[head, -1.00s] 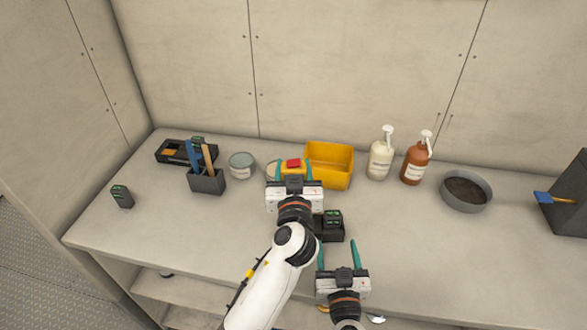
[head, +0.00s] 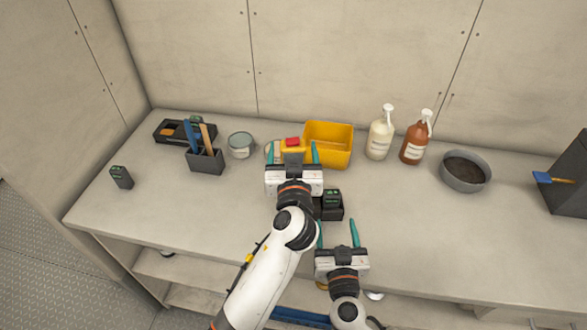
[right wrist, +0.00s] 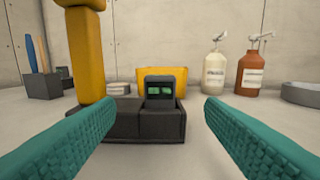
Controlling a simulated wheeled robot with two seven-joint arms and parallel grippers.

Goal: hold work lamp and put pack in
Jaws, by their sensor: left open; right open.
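The work lamp shows a yellow head with a red top (head: 293,143). In the right wrist view its yellow post (right wrist: 92,60) rises at the left of a black base (right wrist: 118,122). A dark pack with green marks (right wrist: 160,88) stands upright at the base's right end, its lower part hidden by the base. It also shows in the head view (head: 332,196). My left gripper (head: 293,153) is open, its fingers on either side of the lamp head. My right gripper (head: 337,234) is open and empty in front of the base, apart from the pack.
Another pack (head: 121,177) stands at the far left. The right front of the bench is clear.

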